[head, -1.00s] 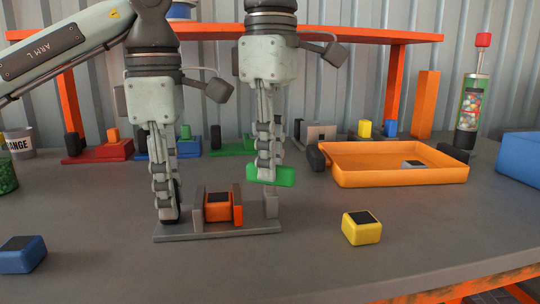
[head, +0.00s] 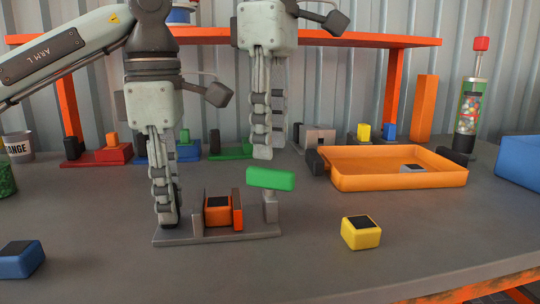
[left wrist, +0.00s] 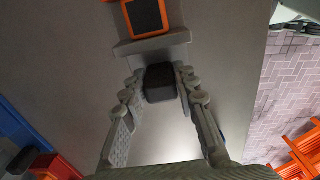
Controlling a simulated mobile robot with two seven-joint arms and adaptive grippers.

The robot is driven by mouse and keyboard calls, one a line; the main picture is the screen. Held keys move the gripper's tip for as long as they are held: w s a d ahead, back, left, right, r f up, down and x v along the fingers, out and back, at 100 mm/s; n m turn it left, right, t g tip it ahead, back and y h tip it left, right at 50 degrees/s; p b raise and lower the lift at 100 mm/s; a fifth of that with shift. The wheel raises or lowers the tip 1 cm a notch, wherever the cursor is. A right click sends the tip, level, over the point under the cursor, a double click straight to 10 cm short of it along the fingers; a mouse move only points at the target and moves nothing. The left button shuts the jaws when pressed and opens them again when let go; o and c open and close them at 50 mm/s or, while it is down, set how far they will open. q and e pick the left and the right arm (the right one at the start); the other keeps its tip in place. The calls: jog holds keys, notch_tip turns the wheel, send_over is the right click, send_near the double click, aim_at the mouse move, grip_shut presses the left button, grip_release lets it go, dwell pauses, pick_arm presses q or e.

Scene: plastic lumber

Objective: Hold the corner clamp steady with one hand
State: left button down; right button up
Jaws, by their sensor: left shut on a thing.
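The corner clamp's grey base (head: 218,238) lies flat on the table in the head view. An orange block with a dark top (head: 217,210) sits between its upright jaws, and a green handle (head: 270,180) tops the post at its right end. My left gripper (head: 168,220) is shut on a dark grip (left wrist: 160,82) at the clamp's left end; the left wrist view shows this grip between both fingers. The orange block (left wrist: 145,15) also shows there. My right gripper (head: 263,153) hangs above and behind the green handle, apart from it; its finger opening is seen edge-on.
A yellow block (head: 361,232) lies right of the clamp and a blue block (head: 20,259) at the front left. An orange tray (head: 400,183) holds a grey block. Several coloured clamps stand along the back, under an orange shelf (head: 330,38). The front middle is clear.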

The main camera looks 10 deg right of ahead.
notch_tip(320, 180, up, 8)
dwell(0.5)
pick_arm(q)
jog(key=c, duration=1.1)
grip_release()
pick_arm(e)
jog(key=shift+f, duration=0.1)
notch_tip(320, 180, up, 8)
jog(key=p, duration=0.8)
send_over(270, 169)
pick_arm(q)
notch_tip(270, 169, up, 18)
jog(key=shift+r, duration=0.25)
